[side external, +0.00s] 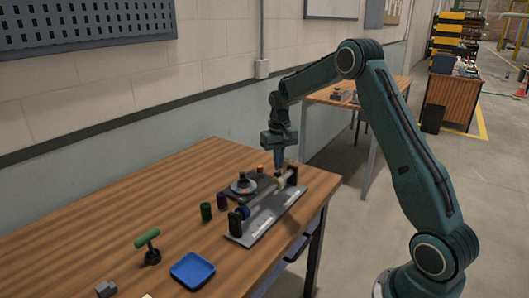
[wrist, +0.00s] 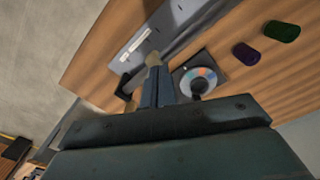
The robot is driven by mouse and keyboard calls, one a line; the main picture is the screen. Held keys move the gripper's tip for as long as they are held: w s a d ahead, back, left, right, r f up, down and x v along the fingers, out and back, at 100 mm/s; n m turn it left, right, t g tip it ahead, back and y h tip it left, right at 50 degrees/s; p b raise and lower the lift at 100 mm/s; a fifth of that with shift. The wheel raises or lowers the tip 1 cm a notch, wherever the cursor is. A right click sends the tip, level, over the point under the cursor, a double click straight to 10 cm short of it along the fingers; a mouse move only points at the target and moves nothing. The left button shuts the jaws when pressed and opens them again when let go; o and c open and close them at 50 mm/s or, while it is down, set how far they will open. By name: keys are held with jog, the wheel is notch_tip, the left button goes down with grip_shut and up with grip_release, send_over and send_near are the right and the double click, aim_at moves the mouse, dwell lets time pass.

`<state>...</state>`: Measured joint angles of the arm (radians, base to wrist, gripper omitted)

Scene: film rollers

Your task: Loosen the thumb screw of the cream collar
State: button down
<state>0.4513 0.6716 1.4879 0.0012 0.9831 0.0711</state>
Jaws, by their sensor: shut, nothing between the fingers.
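My gripper (side external: 279,168) is shut and empty, pointing down over the far end of the roller fixture (side external: 266,217). Its fingers also show shut in the wrist view (wrist: 157,86). A small cream piece (wrist: 153,59) shows right at the fingertips there, probably the cream collar; I cannot tell whether the fingers touch it. The thumb screw cannot be made out. The fixture has a grey base plate, dark end posts and a roller lying between them. A blue collar (side external: 243,212) sits near the roller's near end.
A dark unit with a round disc (side external: 243,186) stands left of the fixture. A green-handled tool (side external: 148,240) and a blue tray (side external: 193,270) are at the front. The wooden table's back left is clear.

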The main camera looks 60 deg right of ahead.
jog(key=shift+f, duration=1.9)
jog(key=shift+w+d, duration=0.2)
jog(key=shift+d, duration=0.05)
jog(key=shift+s+d, duration=0.45)
jog(key=shift+d, duration=0.3)
dwell(0.5)
jog(key=shift+s, duration=0.1)
jog(key=shift+s, duration=0.3)
jog(key=shift+r, duration=0.15)
jog(key=shift+r, duration=2.9)
